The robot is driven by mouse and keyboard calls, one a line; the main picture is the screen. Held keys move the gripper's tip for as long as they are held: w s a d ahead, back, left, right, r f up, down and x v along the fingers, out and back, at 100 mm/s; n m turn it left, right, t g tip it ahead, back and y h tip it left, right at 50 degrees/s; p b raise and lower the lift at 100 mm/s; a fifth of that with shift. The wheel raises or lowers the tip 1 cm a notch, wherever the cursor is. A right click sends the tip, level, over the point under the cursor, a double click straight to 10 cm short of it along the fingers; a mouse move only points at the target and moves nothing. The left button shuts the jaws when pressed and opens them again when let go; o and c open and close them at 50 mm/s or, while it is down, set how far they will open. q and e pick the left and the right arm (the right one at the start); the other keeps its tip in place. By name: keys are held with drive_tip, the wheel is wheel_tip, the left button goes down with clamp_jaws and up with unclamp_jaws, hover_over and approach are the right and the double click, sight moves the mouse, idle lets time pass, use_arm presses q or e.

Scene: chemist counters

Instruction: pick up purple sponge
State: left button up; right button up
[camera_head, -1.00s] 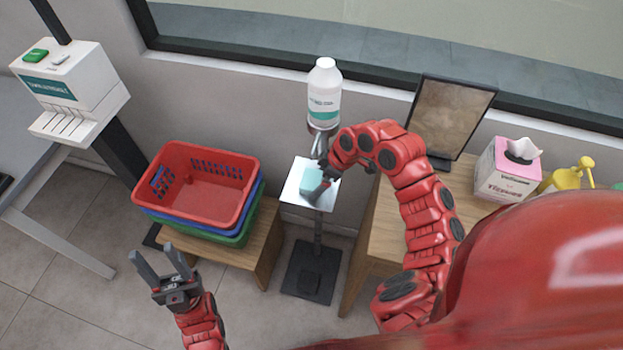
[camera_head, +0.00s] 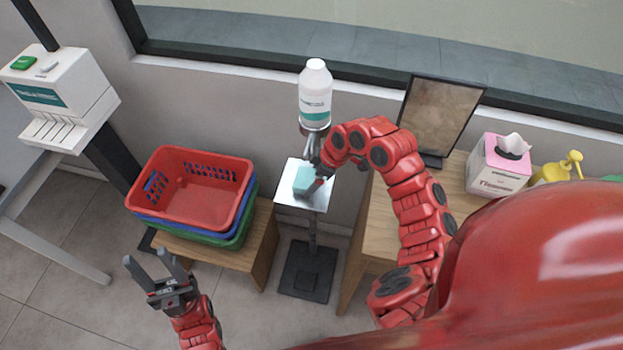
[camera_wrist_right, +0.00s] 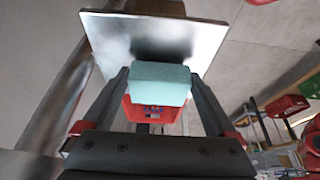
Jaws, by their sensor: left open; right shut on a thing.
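No purple sponge shows; the sponge in view is a pale teal block (camera_head: 303,180) over the small silver tray of a stand (camera_head: 300,205). My right gripper (camera_head: 318,183) is shut on this teal sponge. In the right wrist view the sponge (camera_wrist_right: 160,82) sits between the two fingers, with the tray's plate (camera_wrist_right: 110,32) behind it and a dark shadow on the plate. I cannot tell whether the sponge still touches the tray. My left gripper (camera_head: 147,257) is open and empty at the lower left, in front of the baskets.
A white bottle (camera_head: 315,95) is mounted above the tray. Stacked red, blue and green baskets (camera_head: 195,205) stand on a low wooden table to the left. A wooden table (camera_head: 385,225) at right holds a dark frame (camera_head: 440,115), a tissue box (camera_head: 498,165) and a yellow spray bottle (camera_head: 560,168).

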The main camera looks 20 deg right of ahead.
sight(308, 178)
wheel_tip(308, 178, up, 3)
drive_tip(key=shift+r+p, duration=0.2)
drive_tip(key=shift+p, duration=0.65)
drive_tip(key=s+a+p, duration=0.2)
drive_tip(key=s+p, duration=0.3)
drive_tip(key=s, duration=0.2)
drive_tip(key=s+a+p, duration=0.3)
drive_tip(key=s+p, duration=0.2)
drive_tip(key=s, duration=0.3)
drive_tip(key=shift+a+r, duration=0.15)
drive_tip(key=shift+r, duration=0.2)
